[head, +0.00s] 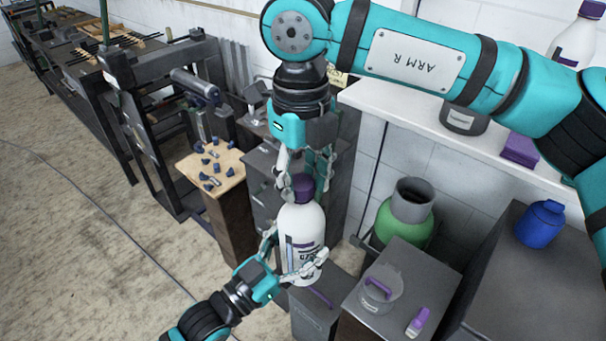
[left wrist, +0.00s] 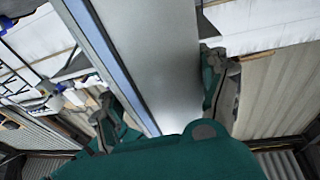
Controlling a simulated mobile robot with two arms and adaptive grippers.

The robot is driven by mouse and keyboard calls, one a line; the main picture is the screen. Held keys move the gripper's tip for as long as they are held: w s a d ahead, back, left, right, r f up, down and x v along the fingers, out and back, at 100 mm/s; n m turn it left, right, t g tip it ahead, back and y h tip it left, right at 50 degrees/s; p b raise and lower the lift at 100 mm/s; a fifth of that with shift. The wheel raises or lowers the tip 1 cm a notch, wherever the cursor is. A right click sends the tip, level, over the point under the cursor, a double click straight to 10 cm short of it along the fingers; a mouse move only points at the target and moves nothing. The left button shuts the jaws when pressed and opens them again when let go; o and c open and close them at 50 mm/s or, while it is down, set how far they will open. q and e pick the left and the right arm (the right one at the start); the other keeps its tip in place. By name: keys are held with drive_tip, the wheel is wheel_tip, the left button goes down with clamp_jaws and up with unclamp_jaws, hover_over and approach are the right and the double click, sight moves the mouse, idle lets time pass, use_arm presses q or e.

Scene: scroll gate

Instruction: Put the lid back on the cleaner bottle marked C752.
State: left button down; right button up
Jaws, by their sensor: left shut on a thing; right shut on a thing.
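The white cleaner bottle (head: 301,222) is upright in the middle of the head view. Its label shows purple and the start of a mark like "C7"; a finger hides the rest. My left gripper (head: 297,249) is shut around the bottle's lower body. In the left wrist view the bottle (left wrist: 155,60) fills the space between the fingers (left wrist: 165,100). The purple lid (head: 303,187) is at the top of the bottle, upright. My right gripper (head: 305,177) comes from above and is shut on the lid. I cannot tell whether the lid is seated on the neck.
A wooden-topped stand (head: 212,172) with several small dark parts is at left. A grey cabinet (head: 400,290) carrying a clear purple-handled container (head: 378,290) and a small purple-capped bottle (head: 417,322) is at lower right. A green vessel (head: 405,222) and blue jug (head: 540,223) stand behind.

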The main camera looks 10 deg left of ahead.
drive_tip(key=m, duration=0.4)
drive_tip(key=shift+a+m, duration=0.1)
drive_tip(key=shift+m, duration=0.3)
drive_tip(key=m, duration=0.4)
drive_tip(key=shift+m, duration=0.4)
drive_tip(key=m, duration=0.4)
drive_tip(key=shift+a+m, duration=0.1)
drive_tip(key=shift+m, duration=0.3)
drive_tip(key=m, duration=0.5)
drive_tip(key=shift+w+m, duration=0.15)
drive_tip(key=shift+m, duration=0.15)
drive_tip(key=o, duration=0.8)
drive_tip(key=shift+r, duration=2.25)
drive_tip(key=shift+c, duration=0.2)
